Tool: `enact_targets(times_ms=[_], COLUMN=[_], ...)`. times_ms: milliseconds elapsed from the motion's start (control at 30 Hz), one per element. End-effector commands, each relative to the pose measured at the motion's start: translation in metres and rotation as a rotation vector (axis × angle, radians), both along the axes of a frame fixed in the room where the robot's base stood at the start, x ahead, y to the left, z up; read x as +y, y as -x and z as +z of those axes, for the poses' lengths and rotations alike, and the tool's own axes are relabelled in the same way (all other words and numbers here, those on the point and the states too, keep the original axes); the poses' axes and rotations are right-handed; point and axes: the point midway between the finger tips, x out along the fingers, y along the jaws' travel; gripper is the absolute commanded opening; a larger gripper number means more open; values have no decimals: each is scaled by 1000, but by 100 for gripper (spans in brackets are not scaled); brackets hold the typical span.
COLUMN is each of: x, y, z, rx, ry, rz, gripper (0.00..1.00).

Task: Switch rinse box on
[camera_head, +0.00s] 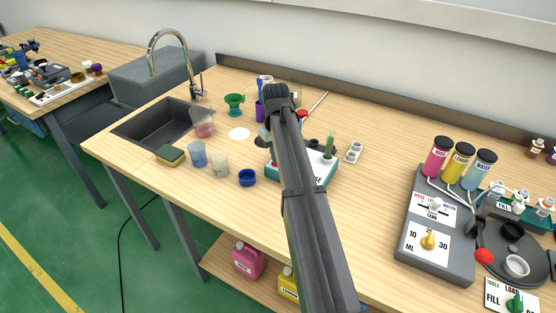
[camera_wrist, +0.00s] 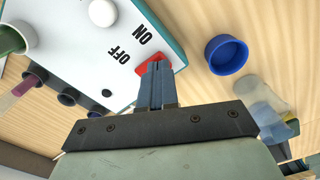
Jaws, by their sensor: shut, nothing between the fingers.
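The rinse box (camera_head: 318,178) is a white-topped box with a teal base on the table, partly hidden behind my arm in the head view. In the wrist view its white top (camera_wrist: 95,60) carries the words ON and OFF beside a red switch (camera_wrist: 147,57) near one edge. My gripper (camera_wrist: 157,70) is shut and empty. Its fingertips are at the red switch and cover part of it. I cannot tell whether they touch it or which way the switch is set. In the head view the fingers are hidden by my arm.
A blue cap (camera_head: 247,177) lies close beside the box and also shows in the wrist view (camera_wrist: 226,54). Clear cups (camera_head: 219,163), a sponge (camera_head: 170,155) and a sink (camera_head: 150,125) are to the left.

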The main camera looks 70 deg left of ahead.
Motion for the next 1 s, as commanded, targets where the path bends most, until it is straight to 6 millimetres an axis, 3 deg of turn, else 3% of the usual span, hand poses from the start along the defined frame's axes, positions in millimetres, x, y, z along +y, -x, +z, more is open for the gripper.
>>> enact_targets(times_ms=[1000], x=[0], y=[0], z=[-9], rx=[0], ry=[1], rz=[0], gripper=[0])
